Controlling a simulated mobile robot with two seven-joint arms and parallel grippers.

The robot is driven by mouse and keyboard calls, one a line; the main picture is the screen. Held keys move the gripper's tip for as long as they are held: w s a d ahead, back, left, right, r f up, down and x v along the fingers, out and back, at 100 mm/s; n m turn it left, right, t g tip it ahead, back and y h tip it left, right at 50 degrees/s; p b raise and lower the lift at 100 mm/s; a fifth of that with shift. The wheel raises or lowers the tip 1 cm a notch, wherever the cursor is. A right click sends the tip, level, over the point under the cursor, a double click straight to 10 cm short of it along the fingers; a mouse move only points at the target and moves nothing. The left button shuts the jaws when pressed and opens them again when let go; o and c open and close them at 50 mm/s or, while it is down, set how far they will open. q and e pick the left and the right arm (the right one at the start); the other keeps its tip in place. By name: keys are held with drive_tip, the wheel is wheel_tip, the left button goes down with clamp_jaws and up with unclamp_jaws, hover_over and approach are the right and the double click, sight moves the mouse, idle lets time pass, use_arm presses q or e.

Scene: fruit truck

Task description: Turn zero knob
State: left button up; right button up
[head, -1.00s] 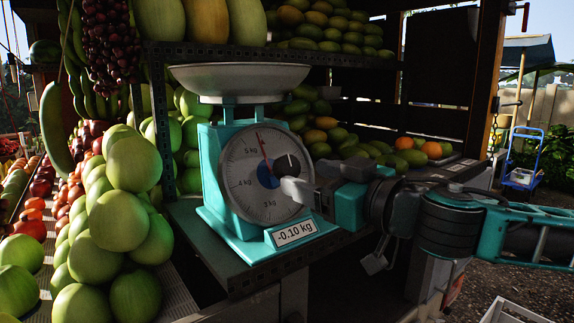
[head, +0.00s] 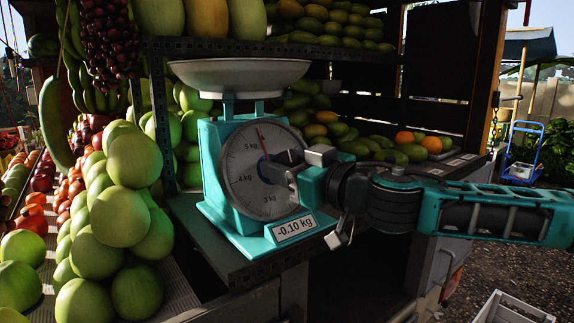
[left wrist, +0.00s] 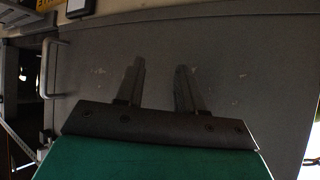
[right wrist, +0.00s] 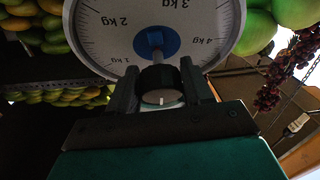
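The teal scale (head: 236,215) stands on a dark shelf, with a pale pan on top and a round dial (head: 243,180) in front. Its display (head: 294,229) reads -0.10 kg. The black zero knob (right wrist: 161,84), with a white mark on its face, is in front of the dial's blue centre in the right wrist view. My right gripper (right wrist: 159,72) has one finger on each side of the knob. The fingers are spread; contact with the knob is unclear. In the head view the right gripper (head: 288,165) hides the knob. My left gripper (left wrist: 159,75) is open and empty, facing a grey panel.
Green round fruit (head: 110,210) is piled close to the scale's left. Mangoes (head: 350,140) and oranges (head: 432,143) lie behind it. A pale crate (head: 512,308) is at the lower right. Grey panel (left wrist: 230,65) has a handle (left wrist: 48,68) at its left.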

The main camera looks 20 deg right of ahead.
drive_tip(key=c, duration=0.6)
drive_tip(key=shift+o, duration=0.2)
drive_tip(key=shift+f+m, duration=0.1)
drive_tip(key=shift+m, duration=0.2)
